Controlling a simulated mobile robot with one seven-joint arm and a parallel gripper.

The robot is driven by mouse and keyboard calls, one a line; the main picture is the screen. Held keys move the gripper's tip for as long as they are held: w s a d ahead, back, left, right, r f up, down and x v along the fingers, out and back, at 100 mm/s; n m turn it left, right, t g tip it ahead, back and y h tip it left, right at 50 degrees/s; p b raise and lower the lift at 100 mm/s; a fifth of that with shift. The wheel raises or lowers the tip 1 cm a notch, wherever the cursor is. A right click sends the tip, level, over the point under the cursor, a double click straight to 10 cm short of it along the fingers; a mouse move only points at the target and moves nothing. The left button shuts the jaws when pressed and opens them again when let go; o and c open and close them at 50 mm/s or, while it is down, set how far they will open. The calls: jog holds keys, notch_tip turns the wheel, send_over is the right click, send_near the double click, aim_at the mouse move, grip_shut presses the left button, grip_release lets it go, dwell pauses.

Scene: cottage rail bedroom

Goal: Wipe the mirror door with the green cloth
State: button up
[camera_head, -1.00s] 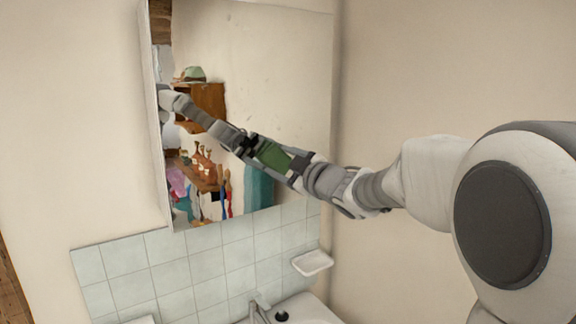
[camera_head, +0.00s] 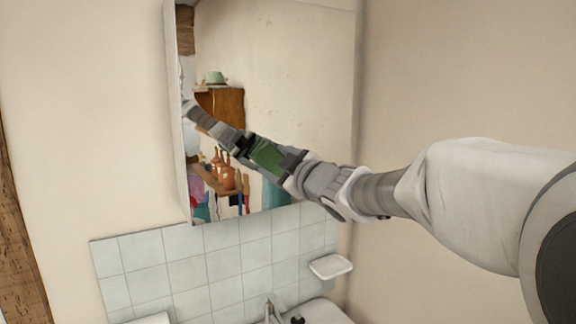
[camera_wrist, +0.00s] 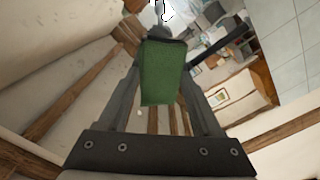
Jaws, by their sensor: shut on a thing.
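The mirror door (camera_head: 310,70) hangs on the wall above pale tiles and fills the upper middle of the head view. My gripper (camera_head: 278,161) is at the lower part of the mirror and is shut on the green cloth (camera_head: 267,155). The cloth lies at the mirror surface; whether it touches the glass I cannot tell. My arm's reflection runs up and left from the cloth. In the wrist view the green cloth (camera_wrist: 162,75) hangs between my two fingers, with reflected room behind it.
Below the mirror are pale tiles (camera_head: 190,265), a white soap dish (camera_head: 331,266) and a washbasin (camera_head: 318,312) with a tap (camera_head: 272,308). A wooden post (camera_head: 18,240) stands at the far left. The wall to the right is bare.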

jog(key=shift+v, duration=2.95)
jog(key=shift+p, duration=0.3)
jog(key=v, duration=0.3)
